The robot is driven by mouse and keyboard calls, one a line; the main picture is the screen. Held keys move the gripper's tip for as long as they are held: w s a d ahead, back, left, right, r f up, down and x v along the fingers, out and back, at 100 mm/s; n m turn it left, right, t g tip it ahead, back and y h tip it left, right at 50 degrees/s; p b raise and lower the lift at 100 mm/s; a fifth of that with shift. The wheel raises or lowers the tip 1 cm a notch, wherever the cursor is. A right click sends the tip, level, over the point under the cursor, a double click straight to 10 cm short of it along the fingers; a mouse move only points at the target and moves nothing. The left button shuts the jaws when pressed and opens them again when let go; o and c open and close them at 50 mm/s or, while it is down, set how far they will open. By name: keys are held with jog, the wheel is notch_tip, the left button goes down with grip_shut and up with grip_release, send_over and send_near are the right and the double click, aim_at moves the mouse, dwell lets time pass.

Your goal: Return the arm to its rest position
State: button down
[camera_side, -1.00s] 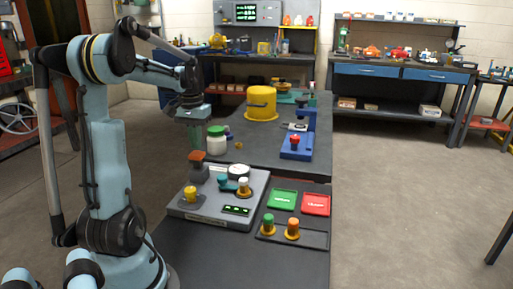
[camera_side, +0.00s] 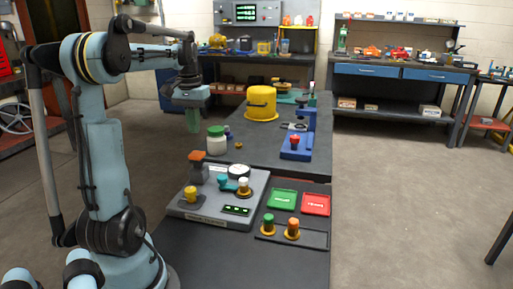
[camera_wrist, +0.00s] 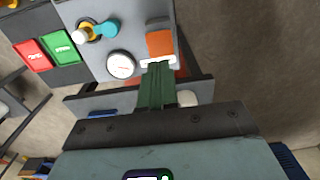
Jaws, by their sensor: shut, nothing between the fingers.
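My gripper (camera_side: 193,121) hangs in the air at the left of the table in the side view, with green fingers pointing down. It is shut and holds nothing. It is above and behind the grey test panel (camera_side: 224,218), apart from everything on the table. In the wrist view my gripper's fingers (camera_wrist: 157,78) are together. Past them show the orange-topped block (camera_wrist: 160,42), the round gauge (camera_wrist: 121,65) and a teal part (camera_wrist: 107,29).
A white jar with a green lid (camera_side: 216,140) stands close to the right of my gripper. A yellow drum (camera_side: 261,104) and a blue fixture (camera_side: 297,146) are farther back. Green (camera_side: 282,199) and red (camera_side: 316,204) trays and two motors, green-topped (camera_side: 268,224) and orange-topped (camera_side: 292,228), are at the front right.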

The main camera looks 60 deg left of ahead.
jog(key=shift+r, duration=0.45)
jog(key=w+d+f+m+t, duration=0.1)
jog(key=d+f+m+t, duration=0.1)
jog(key=d, duration=0.9)
jog(key=w+d+f+m+t, duration=0.2)
jog(key=d+m, duration=0.2)
jog(key=d, duration=0.6)
jog(key=w+d+f+m+t, duration=0.1)
jog(key=d+f+m+t, duration=0.1)
jog(key=d, duration=0.9)
jog(key=shift+w+d+f+m+t, duration=0.15)
jog(key=shift+w+d+m+t, duration=0.25)
jog(key=shift+m+t, duration=0.15)
jog(key=shift+a, duration=0.1)
